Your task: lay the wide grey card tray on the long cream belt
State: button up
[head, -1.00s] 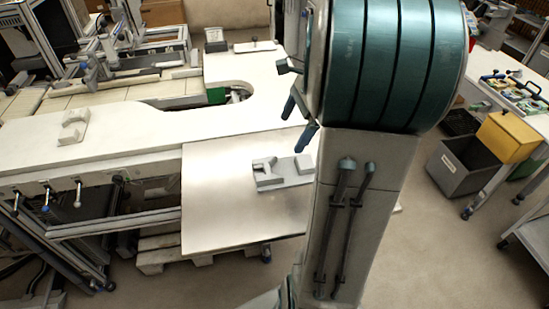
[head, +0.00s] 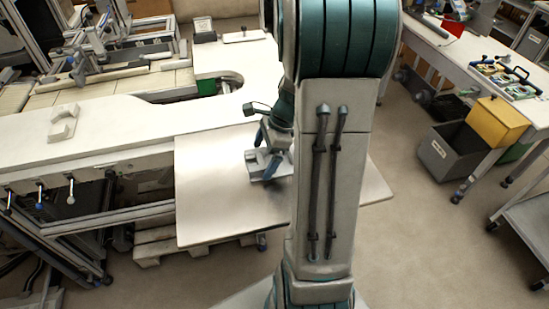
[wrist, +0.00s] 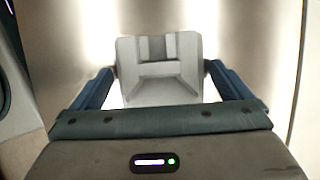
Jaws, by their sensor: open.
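The wide grey card tray (head: 258,160) lies on the pale metal-topped table section, just left of my arm in the head view. In the wrist view the tray (wrist: 160,92) fills the middle, with a darker slot at its far edge. My gripper (head: 268,148) is at the tray, partly covering it in the head view. In the wrist view my gripper (wrist: 162,80) is open, one blue finger on each side of the tray; I cannot tell whether they touch it. The long cream belt (head: 115,90) runs across the back left, behind the white worktop.
A similar pale holder (head: 63,123) sits on the white worktop (head: 125,130) at left. A yellow bin (head: 496,122) and grey crate (head: 452,155) are at right. The metal-topped section (head: 215,210) is clear in front.

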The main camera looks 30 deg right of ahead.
jog(key=shift+f, duration=0.2)
jog(key=c, duration=1.2)
jog(key=shift+o, duration=0.2)
jog(key=shift+r, duration=0.2)
